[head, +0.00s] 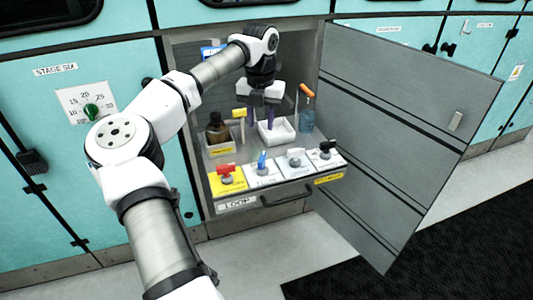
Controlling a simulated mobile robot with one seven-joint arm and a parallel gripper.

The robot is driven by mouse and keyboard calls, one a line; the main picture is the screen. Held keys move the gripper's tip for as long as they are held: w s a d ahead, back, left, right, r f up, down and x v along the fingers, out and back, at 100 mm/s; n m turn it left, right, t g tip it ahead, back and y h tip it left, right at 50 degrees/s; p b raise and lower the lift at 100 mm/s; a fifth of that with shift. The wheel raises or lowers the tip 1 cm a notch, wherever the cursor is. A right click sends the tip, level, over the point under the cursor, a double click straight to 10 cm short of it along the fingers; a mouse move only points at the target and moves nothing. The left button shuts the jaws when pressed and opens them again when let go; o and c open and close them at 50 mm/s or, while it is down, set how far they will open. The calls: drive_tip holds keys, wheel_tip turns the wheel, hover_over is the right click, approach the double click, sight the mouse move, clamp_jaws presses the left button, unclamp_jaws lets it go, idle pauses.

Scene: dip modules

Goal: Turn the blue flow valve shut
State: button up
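The blue flow valve (262,160) is a small blue lever handle on a white labelled plate. It is second from the left in a row at the front of the pull-out shelf. Its handle points mostly up in the picture, and its exact angle is too small to tell. My gripper (261,115) hangs down inside the cabinet, above and behind the blue valve and apart from it. Its two dark fingers, with purplish lower ends, look spread apart with nothing visible between them.
Beside the blue valve are a red valve (225,170) on a yellow plate, a white valve (294,156) and a black valve (326,149). Behind stand a brown bottle (217,128), a white tray (275,138) and a blue bottle (307,115). A grey door (400,120) stands open at right.

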sight(262, 157)
wheel_tip(262, 157, down, 12)
drive_tip(key=shift+d+r+p, duration=0.1)
drive_tip(key=shift+p, duration=0.3)
clamp_jaws()
